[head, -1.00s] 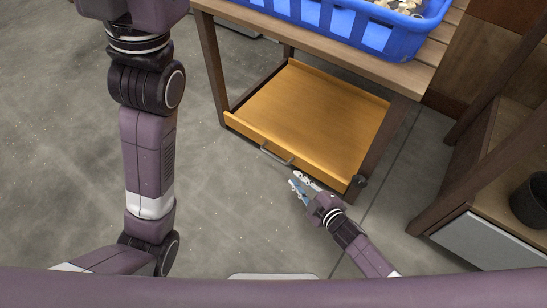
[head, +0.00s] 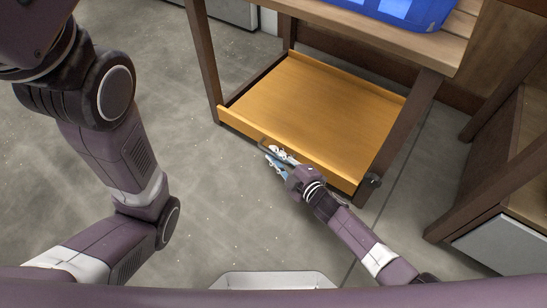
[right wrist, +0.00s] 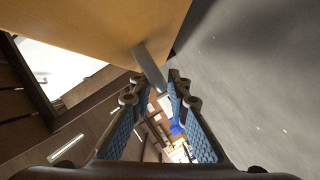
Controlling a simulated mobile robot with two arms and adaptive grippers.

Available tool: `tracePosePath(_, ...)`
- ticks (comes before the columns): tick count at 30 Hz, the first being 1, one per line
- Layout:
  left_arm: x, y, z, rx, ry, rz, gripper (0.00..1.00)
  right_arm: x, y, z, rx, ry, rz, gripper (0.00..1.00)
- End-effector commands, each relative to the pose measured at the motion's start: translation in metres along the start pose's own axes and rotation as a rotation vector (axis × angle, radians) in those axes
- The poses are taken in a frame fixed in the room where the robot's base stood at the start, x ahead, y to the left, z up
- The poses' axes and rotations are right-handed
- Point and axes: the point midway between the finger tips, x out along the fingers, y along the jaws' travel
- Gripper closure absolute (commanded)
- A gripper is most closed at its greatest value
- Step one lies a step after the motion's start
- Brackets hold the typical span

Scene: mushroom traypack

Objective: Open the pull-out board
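The pull-out board (head: 318,98) is an orange-yellow wooden tray low under the wooden table, with a raised front panel. A thin grey handle (head: 263,143) sits on that panel. The handle also shows in the right wrist view (right wrist: 150,68), sticking out from the board towards my fingers. My right gripper (head: 273,155) is at the handle, in front of the panel. In the right wrist view its two blue-padded fingers (right wrist: 159,90) are apart, with the handle's end at the gap between their tips. Contact cannot be told. My left gripper is out of view.
The table (head: 420,50) stands over the board and carries a blue crate (head: 425,12). A table leg (head: 400,135) is close to the right of the board. A brown shelf unit (head: 500,180) stands at the right. The grey floor in front is clear.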

Motion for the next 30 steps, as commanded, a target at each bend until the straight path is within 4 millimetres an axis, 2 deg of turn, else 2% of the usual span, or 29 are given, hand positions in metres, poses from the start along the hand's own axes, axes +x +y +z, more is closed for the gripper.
tracePosePath(4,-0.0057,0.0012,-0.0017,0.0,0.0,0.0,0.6,0.0086,-0.0009,-0.0001,0.001,0.0,-0.001,0.84)
tracePosePath(12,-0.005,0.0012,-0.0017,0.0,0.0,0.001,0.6,0.0092,0.0,-0.0006,0.001,-0.001,-0.001,0.84)
tracePosePath(17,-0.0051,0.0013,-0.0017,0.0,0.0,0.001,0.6,0.009,-0.0001,-0.0005,0.001,-0.001,-0.001,1.0)
tracePosePath(30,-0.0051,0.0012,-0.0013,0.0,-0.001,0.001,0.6,0.0089,-0.0001,0.0,0.001,-0.001,-0.001,1.0)
